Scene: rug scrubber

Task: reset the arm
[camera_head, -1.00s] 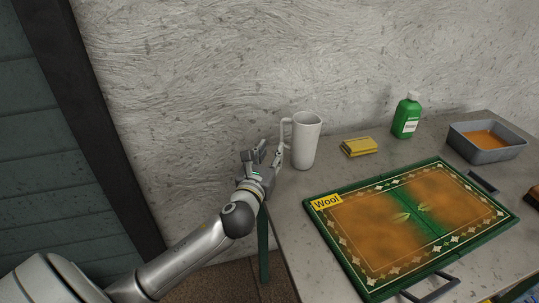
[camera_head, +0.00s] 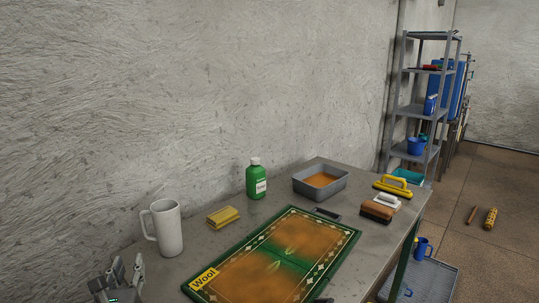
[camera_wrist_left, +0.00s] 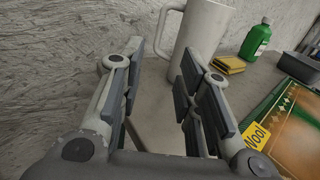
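My left gripper (camera_head: 119,280) is at the lower left of the head view, in front of and to the left of the white mug (camera_head: 167,228). In the left wrist view its two fingers (camera_wrist_left: 157,85) stand apart with nothing between them. The white mug also shows in the left wrist view (camera_wrist_left: 207,30), upright on the table just beyond the fingers, its handle toward the left. My right gripper is in neither view.
The table (camera_head: 180,275) holds a yellow sponge pack (camera_head: 223,217), a green bottle (camera_head: 257,182), a grey basin (camera_head: 342,187) of brown liquid, brushes (camera_head: 377,212) and a stained rug labelled Wool (camera_head: 300,245). A wall runs behind. Shelves (camera_head: 408,110) stand at the right.

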